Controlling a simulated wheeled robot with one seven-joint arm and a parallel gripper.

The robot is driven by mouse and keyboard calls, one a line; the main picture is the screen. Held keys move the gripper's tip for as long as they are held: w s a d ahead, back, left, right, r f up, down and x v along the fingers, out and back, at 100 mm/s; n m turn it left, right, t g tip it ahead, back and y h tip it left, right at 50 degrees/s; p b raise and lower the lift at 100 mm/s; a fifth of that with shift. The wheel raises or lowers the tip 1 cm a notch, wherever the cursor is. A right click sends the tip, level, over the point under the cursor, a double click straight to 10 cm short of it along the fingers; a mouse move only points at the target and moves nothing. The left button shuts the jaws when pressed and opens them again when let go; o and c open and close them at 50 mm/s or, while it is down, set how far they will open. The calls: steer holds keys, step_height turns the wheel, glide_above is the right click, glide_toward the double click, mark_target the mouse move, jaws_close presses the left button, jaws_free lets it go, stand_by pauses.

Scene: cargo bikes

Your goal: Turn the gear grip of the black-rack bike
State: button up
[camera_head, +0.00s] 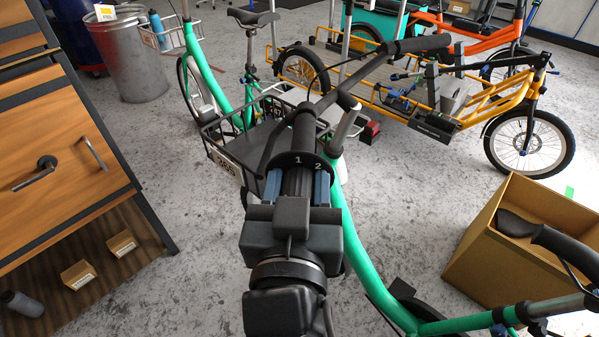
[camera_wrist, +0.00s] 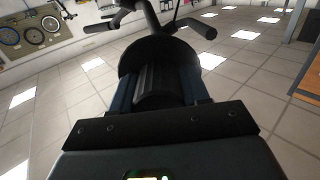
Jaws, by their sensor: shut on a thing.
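The green bike (camera_head: 349,235) under my arm has a dark front rack (camera_head: 214,131) with a number plate. My gripper (camera_head: 297,188) is shut on the gear grip, with one blue finger pad on each side. In the wrist view, the ribbed gear grip (camera_wrist: 155,82) sits between the blue fingers of my gripper (camera_wrist: 158,92), with the dark disc (camera_wrist: 133,57) behind it. My gripper hides the near end of the grip.
The handlebar (camera_head: 345,98) runs on to a far black grip (camera_head: 425,44). A wooden cabinet (camera_head: 60,150) stands at left, a cardboard box (camera_head: 500,250) at right. A yellow cargo bike (camera_head: 470,125) and another green bike (camera_head: 205,75) stand behind. Grey floor lies open between them.

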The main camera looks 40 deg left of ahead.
steer(key=n+p, duration=0.1)
steer(key=n, duration=0.3)
steer(key=shift+r, duration=0.15)
steer(key=shift+n+p, duration=0.75)
steer(key=shift+n, duration=0.35)
steer(key=shift+s, duration=0.1)
steer(key=o, duration=1)
steer(key=b+v, duration=0.1)
steer(key=v, duration=0.6)
steer(key=shift+s+d+b, duration=0.2)
steer(key=shift+s+b, duration=0.1)
steer(key=shift+b, duration=0.05)
